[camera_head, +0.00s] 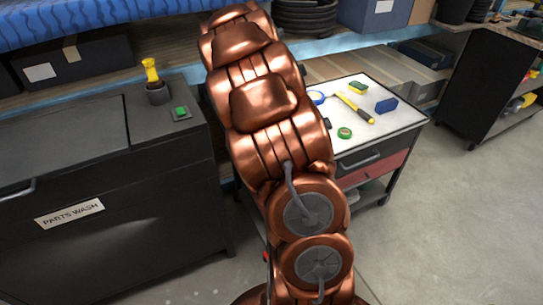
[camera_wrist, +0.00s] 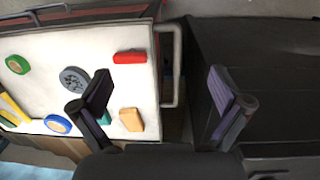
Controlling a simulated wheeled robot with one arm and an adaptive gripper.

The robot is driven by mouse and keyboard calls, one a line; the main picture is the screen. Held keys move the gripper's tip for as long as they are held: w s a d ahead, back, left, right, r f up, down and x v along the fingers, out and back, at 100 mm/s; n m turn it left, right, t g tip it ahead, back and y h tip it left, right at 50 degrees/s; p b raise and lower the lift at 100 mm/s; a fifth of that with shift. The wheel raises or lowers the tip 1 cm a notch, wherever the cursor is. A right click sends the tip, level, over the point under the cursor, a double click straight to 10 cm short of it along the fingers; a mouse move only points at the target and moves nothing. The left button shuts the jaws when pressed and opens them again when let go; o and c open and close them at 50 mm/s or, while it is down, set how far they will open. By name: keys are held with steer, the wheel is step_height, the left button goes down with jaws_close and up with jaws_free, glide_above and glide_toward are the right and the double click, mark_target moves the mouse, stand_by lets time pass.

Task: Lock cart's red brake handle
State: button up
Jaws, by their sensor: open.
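The cart (camera_head: 395,130) has a white top, a black upper drawer and a red lower drawer, and stands right of my arm in the head view. A small red patch (camera_head: 266,256) shows low beside my arm; I cannot tell whether it is the brake handle. In the wrist view the white cart top (camera_wrist: 100,40) fills the left, with a grey push bar (camera_wrist: 177,70) along its edge. My gripper (camera_wrist: 160,92) is open and empty, its fingers spread above the gap between the cart and a dark cabinet. My arm hides part of the cart in the head view.
The black parts-wash cabinet (camera_head: 60,175) stands left of the cart. Floor (camera_head: 450,220) is clear at right.

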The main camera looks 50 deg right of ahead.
steer(key=shift+t, duration=0.3)
steer(key=w+d+f, duration=0.1)
steer(key=d+f, duration=0.1)
steer(key=d, duration=0.1)
steer(key=w+d+f, duration=0.1)
steer(key=d+f, duration=0.2)
steer(key=w+d+f, duration=0.1)
steer(key=d+f, duration=0.2)
steer(key=d, duration=0.1)
steer(key=shift+w+f, duration=0.2)
steer(key=shift+f+p, duration=1.15)
steer(key=shift+f, duration=2.7)
steer(key=shift+c, duration=0.4)
steer(key=c, duration=0.9)
steer(key=shift+a, duration=0.1)
